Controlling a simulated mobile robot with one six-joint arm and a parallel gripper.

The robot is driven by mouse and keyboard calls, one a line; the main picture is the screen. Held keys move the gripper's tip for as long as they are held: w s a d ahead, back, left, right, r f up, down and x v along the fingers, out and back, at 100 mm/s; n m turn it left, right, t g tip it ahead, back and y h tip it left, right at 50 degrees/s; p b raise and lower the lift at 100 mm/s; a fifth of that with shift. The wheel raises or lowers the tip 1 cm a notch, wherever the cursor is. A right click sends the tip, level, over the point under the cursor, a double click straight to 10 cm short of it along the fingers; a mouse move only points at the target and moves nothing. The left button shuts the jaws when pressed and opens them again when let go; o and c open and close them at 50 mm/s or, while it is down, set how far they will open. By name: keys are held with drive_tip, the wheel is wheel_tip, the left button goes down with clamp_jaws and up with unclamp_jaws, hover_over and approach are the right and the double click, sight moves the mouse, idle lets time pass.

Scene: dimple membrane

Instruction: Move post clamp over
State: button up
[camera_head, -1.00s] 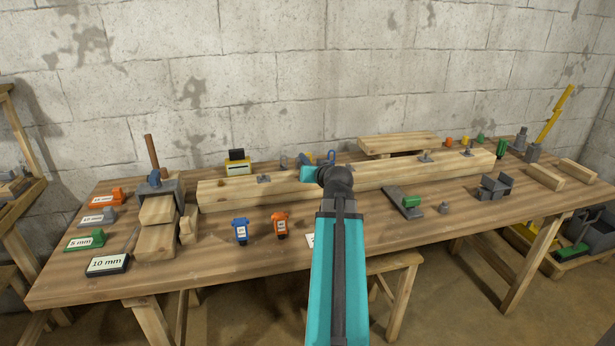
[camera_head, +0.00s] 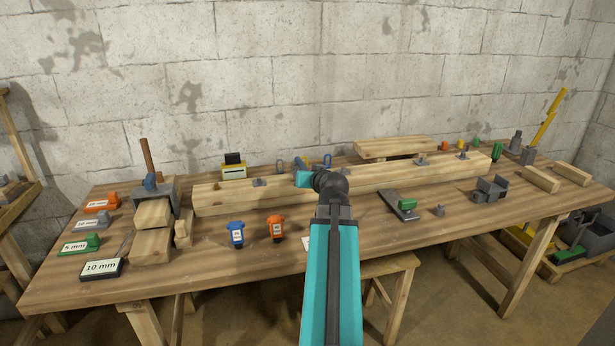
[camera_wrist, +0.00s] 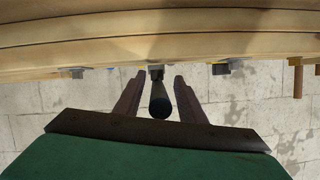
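The long pale wooden beam (camera_head: 360,184) lies along the bench and fills the top of the wrist view (camera_wrist: 160,42). Small grey clamps sit on its top, one left of my arm (camera_head: 259,182) and two towards the right end (camera_head: 420,160) (camera_head: 463,156). Another grey clamp (camera_wrist: 156,74) with a dark round handle (camera_wrist: 160,102) shows at the beam in the wrist view. My wrist seems to hide it in the head view. My gripper (camera_wrist: 154,82) has its fingers apart, one each side of that handle, with visible gaps. I cannot tell whether they touch the clamp.
Blue (camera_head: 236,233) and orange (camera_head: 276,228) pieces stand before the beam. A raised wooden board (camera_head: 393,147) lies behind. The bench front has free room right of centre.

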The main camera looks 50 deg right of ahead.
drive_tip(key=shift+v, duration=1.5)
drive_tip(key=shift+f+b, duration=0.1)
drive_tip(key=shift+b, duration=0.75)
drive_tip(key=shift+s+a+b, duration=0.1)
drive_tip(key=shift+s+b, duration=0.15)
drive_tip(key=shift+b, duration=0.35)
drive_tip(key=b+v, duration=0.2)
drive_tip(key=b, duration=0.2)
drive_tip(key=b+v, duration=0.8)
drive_tip(key=shift+r+b, duration=0.25)
drive_tip(key=shift+b, duration=0.1)
drive_tip(key=shift+a, duration=0.1)
